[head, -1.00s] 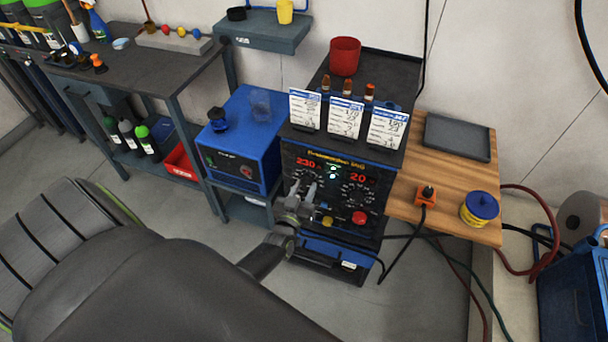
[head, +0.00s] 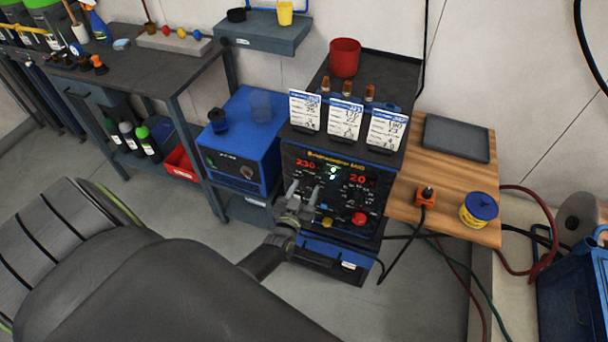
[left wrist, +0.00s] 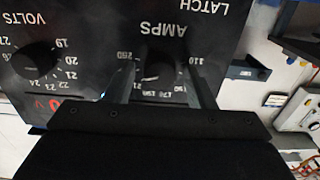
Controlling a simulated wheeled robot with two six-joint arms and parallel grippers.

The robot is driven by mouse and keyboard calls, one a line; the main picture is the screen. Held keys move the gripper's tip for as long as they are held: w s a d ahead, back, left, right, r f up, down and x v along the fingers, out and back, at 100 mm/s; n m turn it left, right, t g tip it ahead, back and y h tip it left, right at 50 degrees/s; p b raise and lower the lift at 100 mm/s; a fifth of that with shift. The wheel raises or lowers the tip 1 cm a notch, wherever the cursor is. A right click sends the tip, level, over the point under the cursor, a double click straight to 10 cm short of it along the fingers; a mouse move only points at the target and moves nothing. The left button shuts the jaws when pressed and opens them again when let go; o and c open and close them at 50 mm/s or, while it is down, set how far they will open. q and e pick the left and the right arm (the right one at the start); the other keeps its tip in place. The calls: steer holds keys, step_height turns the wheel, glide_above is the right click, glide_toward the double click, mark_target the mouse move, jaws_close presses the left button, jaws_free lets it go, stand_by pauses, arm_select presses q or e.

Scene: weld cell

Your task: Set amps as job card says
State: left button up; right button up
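The welding machine (head: 318,236) has a dark front panel with red readouts, 230 (head: 305,163) on the left and 20 (head: 357,178) on the right. Three white job cards with blue headers stand on its top: left (head: 305,110), middle (head: 345,118) and right (head: 387,129). Their print is too small to read surely. My left gripper (head: 305,188) is at the panel's left dial. In the left wrist view, upside down, its fingers stand apart either side of the AMPS knob (left wrist: 160,66). The VOLTS knob (left wrist: 36,62) is beside it. My right gripper is not in view.
A red button (head: 359,218) and a yellow knob (head: 327,222) sit low on the panel. A blue unit (head: 240,150) stands close on the left. A wooden shelf (head: 440,225) with a yellow tin (head: 478,212) is on the right. Cables hang below it.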

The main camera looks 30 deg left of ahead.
arm_select(q)
steer(key=shift+o, duration=0.2)
steer(key=b+v, duration=0.2)
steer(key=v, duration=1.5)
steer(key=shift+s, duration=0.2)
steer(key=s+f+m+g+h, duration=0.15)
steer(key=s+f+g, duration=0.3)
steer(key=f, duration=0.65)
steer(key=s+f+m+g+h, duration=0.15)
steer(key=s+f+g, duration=0.35)
steer(key=f, duration=0.5)
steer(key=s+a+f+g, duration=0.1)
steer(key=s+f+g, duration=0.2)
steer(key=s, duration=0.6)
steer(key=s+a+f+g, duration=0.1)
steer(key=s+f+g, duration=0.2)
steer(key=s+f, duration=0.4)
steer(key=s, duration=0.2)
steer(key=shift+s+n+g, duration=0.3)
steer(key=shift+n+g, duration=0.05)
steer(key=shift+n, duration=0.05)
